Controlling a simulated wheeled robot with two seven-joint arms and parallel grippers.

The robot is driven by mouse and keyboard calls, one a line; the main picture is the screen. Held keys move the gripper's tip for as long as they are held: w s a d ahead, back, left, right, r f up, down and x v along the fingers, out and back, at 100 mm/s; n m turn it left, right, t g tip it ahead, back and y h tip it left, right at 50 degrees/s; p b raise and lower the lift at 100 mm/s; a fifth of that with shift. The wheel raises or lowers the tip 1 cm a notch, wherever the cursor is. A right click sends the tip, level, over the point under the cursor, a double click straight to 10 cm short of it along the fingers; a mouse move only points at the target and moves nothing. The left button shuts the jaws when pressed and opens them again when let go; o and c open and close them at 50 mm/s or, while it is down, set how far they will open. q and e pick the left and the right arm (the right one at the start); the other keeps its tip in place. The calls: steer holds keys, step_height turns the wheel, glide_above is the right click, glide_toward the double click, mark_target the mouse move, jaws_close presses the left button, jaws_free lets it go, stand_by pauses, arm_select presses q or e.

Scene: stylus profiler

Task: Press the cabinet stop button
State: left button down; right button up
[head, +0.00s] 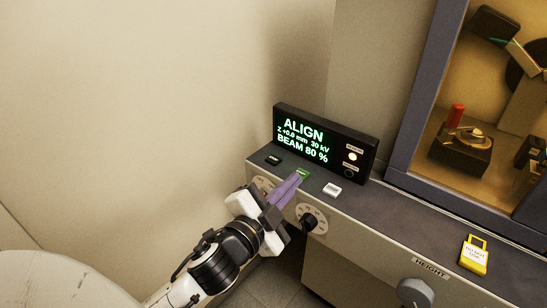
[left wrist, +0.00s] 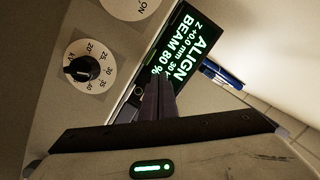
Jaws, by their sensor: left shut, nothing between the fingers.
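The cabinet's console top (head: 375,205) carries a row of small buttons below the display (head: 300,135): a black one (head: 273,160), a green one (head: 303,172) and a white one (head: 332,190). Their labels are too small to read, so I cannot tell which is the stop button. My left gripper (head: 298,178) is shut and empty. Its purple fingertips are at the green button and partly cover it; I cannot tell whether they touch it. In the left wrist view the shut fingers (left wrist: 160,88) point towards the display. My right gripper is not in view.
The display reads ALIGN, BEAM 80 %; one lamp (head: 352,156) beside it is lit. A dial (head: 309,221) and a grey knob (head: 415,292) are on the front face.

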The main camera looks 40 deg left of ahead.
arm_select(q)
steer(key=w+d+r+m+t+h, duration=0.2)
steer(key=d+r+m+t+h, duration=0.25)
steer(key=r+m, duration=0.5)
steer(key=s+d+r+m+g+h, duration=0.1)
steer(key=d+r+m+g+h, duration=0.2)
steer(key=d+m+g+h, duration=0.5)
steer(key=s+d+r+m+g+h, duration=0.15)
steer(key=r+m+h, duration=0.3)
steer(key=m, duration=0.75)
steer(key=w+a+f+m+g+y, duration=0.3)
steer(key=w+a+f+m+y, duration=0.3)
steer(key=a+f+m+y, duration=0.15)
steer(key=w+a+n+y, duration=0.1)
steer(key=a+y, duration=0.8)
steer(key=a, duration=0.7)
steer(key=shift+w+a+r+n, duration=0.25)
steer(key=shift+a+r+n, duration=0.1)
steer(key=shift+r, duration=0.1)
steer(key=shift+f, duration=0.1)
